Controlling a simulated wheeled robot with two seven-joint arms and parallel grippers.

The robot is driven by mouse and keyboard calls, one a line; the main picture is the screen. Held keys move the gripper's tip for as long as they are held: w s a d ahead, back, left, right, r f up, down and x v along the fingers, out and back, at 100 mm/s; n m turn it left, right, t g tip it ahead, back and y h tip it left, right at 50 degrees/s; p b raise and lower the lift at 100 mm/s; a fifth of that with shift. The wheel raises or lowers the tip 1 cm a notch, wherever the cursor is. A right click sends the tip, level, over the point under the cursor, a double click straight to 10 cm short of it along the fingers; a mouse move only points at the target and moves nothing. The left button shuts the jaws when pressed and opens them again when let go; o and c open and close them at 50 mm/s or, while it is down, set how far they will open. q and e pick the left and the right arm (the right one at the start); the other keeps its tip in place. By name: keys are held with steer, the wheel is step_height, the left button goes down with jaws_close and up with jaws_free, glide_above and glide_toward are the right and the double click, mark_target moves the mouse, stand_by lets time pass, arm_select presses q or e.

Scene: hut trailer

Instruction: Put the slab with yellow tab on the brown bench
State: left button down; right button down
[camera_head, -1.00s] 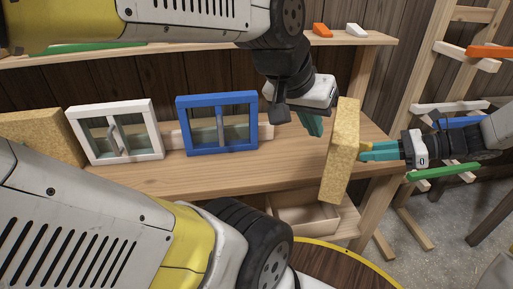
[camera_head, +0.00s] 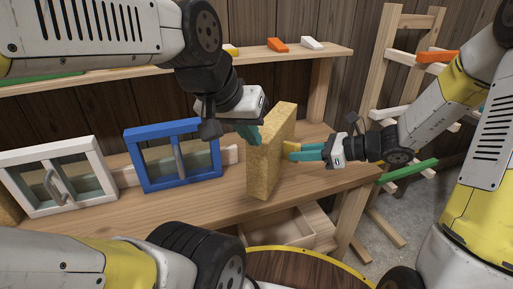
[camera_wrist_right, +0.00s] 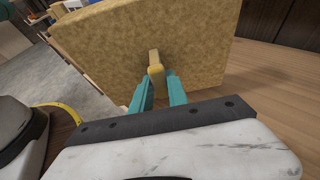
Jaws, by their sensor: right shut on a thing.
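The slab (camera_head: 268,160) is a thick tan speckled board, standing upright above the front part of the light-brown wooden bench (camera_head: 334,183). I cannot tell whether its lower edge touches the bench top. My right gripper (camera_head: 296,151) is to its right, teal fingers shut on the yellow tab, which also shows in the right wrist view (camera_wrist_right: 155,62) against the slab's broad face. My left gripper (camera_head: 249,133) is at the slab's upper left, fingers partly hidden; its opening and any contact with the slab are unclear.
A blue-framed window (camera_head: 172,155) and a white-framed window (camera_head: 58,177) stand on the bench to the left. A shelf (camera_head: 150,67) runs above. An open drawer (camera_head: 282,228) is below the bench top. A round dark-brown top with yellow rim (camera_head: 310,268) is in front.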

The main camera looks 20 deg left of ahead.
steer(key=w+d+f, duration=0.2)
steer(key=w+d, duration=0.2)
steer(key=w, duration=0.3)
steer(key=w+d+f, duration=0.3)
steer(key=w+d, duration=0.1)
steer(key=w, duration=0.3)
steer(key=shift+f, duration=0.15)
steer(key=c, duration=1.3)
jaws_free()
